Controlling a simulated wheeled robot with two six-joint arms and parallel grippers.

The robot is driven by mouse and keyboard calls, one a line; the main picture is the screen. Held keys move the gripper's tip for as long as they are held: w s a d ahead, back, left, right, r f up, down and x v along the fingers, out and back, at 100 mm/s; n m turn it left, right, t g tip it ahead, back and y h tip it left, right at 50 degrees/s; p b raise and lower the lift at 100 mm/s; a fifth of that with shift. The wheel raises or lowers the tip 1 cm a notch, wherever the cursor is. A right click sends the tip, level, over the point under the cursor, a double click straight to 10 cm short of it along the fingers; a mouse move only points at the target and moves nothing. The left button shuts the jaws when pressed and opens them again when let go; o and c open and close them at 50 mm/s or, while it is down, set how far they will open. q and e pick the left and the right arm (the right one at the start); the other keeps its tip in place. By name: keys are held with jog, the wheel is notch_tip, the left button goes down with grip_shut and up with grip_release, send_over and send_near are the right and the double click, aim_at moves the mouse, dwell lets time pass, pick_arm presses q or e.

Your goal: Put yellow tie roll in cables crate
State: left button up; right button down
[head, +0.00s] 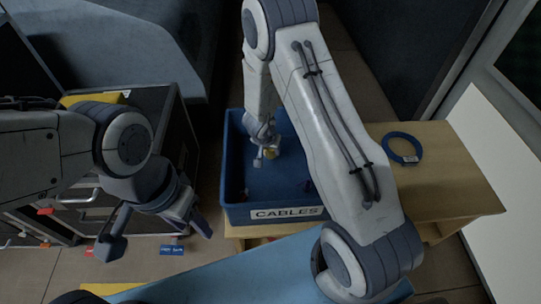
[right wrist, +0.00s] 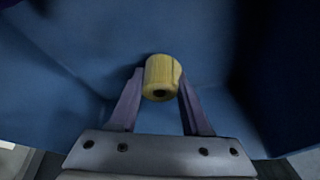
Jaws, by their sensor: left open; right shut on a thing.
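The yellow tie roll (right wrist: 160,75) is a small yellow cylinder with a dark hole in its end. My right gripper (right wrist: 158,92) is shut on it, one finger on each side. In the head view the roll (head: 270,154) shows at the tip of my right gripper (head: 266,156), over the inside of the crate. The blue cables crate (head: 240,215) has a white CABLES label on its front wall. I cannot tell whether the roll touches the crate floor. My left gripper (head: 155,228) is open and empty, left of the crate.
The crate is on a wooden bench (head: 450,185). A blue cable coil (head: 402,147) lies on the bench, right of my right arm. A dark small thing (head: 305,186) is in the crate. A drawer cabinet (head: 175,125) stands at left.

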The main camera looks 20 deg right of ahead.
aim_at(270, 157)
notch_tip(270, 157, down, 4)
jog(key=b, duration=0.3)
jog(key=shift+f, duration=0.15)
jog(key=shift+c, duration=1.8)
grip_release()
jog(key=p+v, duration=0.7)
jog(key=v, duration=0.5)
